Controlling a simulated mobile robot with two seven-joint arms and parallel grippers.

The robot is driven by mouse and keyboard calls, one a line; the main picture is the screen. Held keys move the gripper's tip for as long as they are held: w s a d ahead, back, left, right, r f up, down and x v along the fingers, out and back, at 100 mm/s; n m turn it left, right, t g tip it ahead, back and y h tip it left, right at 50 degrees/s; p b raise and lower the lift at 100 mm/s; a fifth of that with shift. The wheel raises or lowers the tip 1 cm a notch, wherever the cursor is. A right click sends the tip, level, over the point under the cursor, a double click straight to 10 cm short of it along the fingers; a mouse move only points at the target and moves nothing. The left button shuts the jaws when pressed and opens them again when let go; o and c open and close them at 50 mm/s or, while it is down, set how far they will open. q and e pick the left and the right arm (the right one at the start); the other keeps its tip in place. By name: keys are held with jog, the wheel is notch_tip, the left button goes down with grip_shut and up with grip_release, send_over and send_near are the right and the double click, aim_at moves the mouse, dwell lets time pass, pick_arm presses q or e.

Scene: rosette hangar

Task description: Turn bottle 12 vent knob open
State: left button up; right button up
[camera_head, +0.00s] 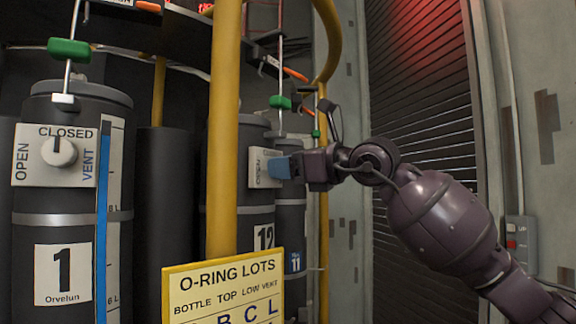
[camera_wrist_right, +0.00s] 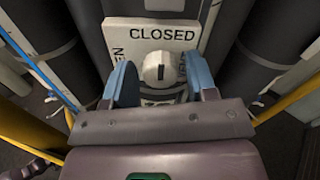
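Bottle 12 (camera_head: 258,215) is a dark cylinder behind a yellow post, with its "12" label partly covered. Its white vent plate (camera_head: 256,166) faces my right gripper (camera_head: 284,167), whose blue fingers hide the knob in the head view. In the right wrist view, the round white vent knob (camera_wrist_right: 158,69) sits on the plate under the word CLOSED, its dark mark pointing roughly up toward that word. The blue fingertips of my right gripper (camera_wrist_right: 160,84) are spread on either side of the knob, with gaps showing. My left gripper is not in view.
Bottle 1 (camera_head: 62,215) stands at left with its own knob plate. A yellow post (camera_head: 223,130) rises in front of bottle 12, and a yellow O-ring lots sign (camera_head: 222,286) stands low in front. A shutter (camera_head: 425,90) is at right.

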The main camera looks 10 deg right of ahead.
jog(key=c, duration=0.7)
jog(key=shift+n, duration=0.3)
jog(key=n+b, duration=0.4)
jog(key=n, duration=1.3)
jog(key=shift+f, duration=0.2)
jog(key=shift+n, duration=0.3)
jog(key=o, duration=0.9)
